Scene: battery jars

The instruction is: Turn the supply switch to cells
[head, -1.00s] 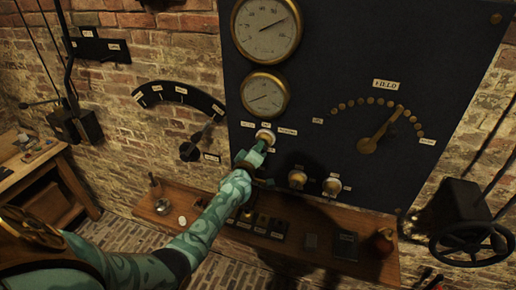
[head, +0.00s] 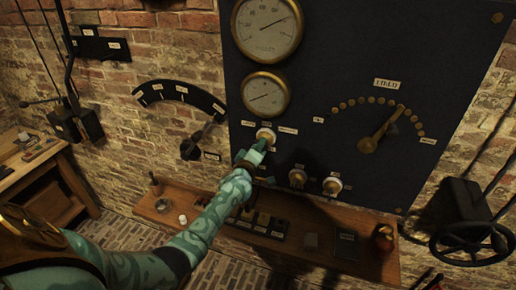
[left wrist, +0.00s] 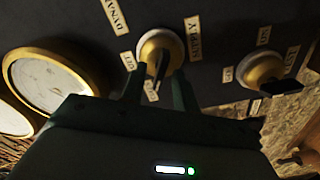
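The supply switch (head: 265,135) is a round knob with a pale and brass collar on the dark panel, ringed by small labels. In the left wrist view the switch (left wrist: 158,50) shows a dark handle, with labels reading like DYNAMO, OFF and SUPPLY around it; one label is partly hidden. My left gripper (head: 260,148) is at the switch. In the left wrist view my left gripper's fingers (left wrist: 158,90) stand apart on either side of the handle, with a gap visible; contact is hard to tell. My right gripper is not in view.
Two more knobs (head: 298,178) (head: 332,186) sit lower right of the switch. Gauges (head: 266,93) are above it, and the field dial (head: 370,143) is to the right. A wooden shelf (head: 305,262) with jars and small blocks runs below. A handwheel (head: 468,240) is at right.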

